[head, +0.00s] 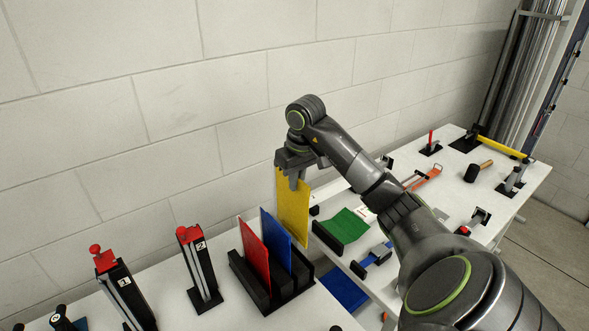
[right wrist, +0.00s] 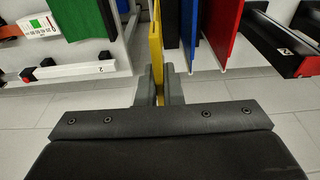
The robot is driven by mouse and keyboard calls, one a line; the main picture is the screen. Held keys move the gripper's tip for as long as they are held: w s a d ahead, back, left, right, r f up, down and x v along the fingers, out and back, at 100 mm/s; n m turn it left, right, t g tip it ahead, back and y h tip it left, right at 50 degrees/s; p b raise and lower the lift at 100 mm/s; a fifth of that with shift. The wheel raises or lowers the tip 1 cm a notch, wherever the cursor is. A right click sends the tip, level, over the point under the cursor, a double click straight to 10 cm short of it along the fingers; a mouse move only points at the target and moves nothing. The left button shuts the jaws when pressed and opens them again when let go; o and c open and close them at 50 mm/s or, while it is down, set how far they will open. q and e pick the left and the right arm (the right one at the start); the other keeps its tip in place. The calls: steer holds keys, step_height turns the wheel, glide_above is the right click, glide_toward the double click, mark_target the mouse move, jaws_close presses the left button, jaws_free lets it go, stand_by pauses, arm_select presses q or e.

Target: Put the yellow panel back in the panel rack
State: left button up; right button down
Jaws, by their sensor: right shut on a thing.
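My right gripper (head: 294,176) is shut on the top edge of the yellow panel (head: 293,213), which hangs upright below it. In the right wrist view the yellow panel (right wrist: 156,45) shows edge-on between the fingers of my right gripper (right wrist: 160,90). The black panel rack (head: 252,287) holds a red panel (head: 254,253) and a blue panel (head: 275,238), both upright. The yellow panel is just right of the blue panel and partly behind it, apart from the rack in the head view. Its lower end is partly hidden. My left gripper is out of view.
Two black stands with red tops, numbered 1 (head: 124,292) and 2 (head: 203,270), stand left of the rack. A green sheet (head: 342,226) lies right of the yellow panel. A mallet (head: 477,171) and other tools lie farther right. The block wall rises close behind.

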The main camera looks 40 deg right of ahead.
mark_target(296, 199)
steer(key=shift+a+f, duration=0.15)
steer(key=shift+a, duration=0.05)
steer(key=shift+f, duration=0.25)
steer(key=shift+d+f+b, duration=0.15)
steer(key=shift+f+b, duration=0.2)
steer(key=shift+b, duration=0.1)
steer(key=shift+w+d+f+b, duration=0.15)
steer(key=shift+f+b, duration=0.15)
steer(key=shift+f, duration=0.05)
step_height(296, 199, down, 2)
steer(key=shift+f+b, duration=0.1)
steer(key=shift+b, duration=1.05)
steer(key=shift+f+b, duration=0.5)
steer(key=shift+b, duration=0.05)
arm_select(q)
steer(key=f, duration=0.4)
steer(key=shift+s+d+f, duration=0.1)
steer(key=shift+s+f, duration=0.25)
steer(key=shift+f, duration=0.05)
arm_select(e)
steer(key=shift+f, duration=0.15)
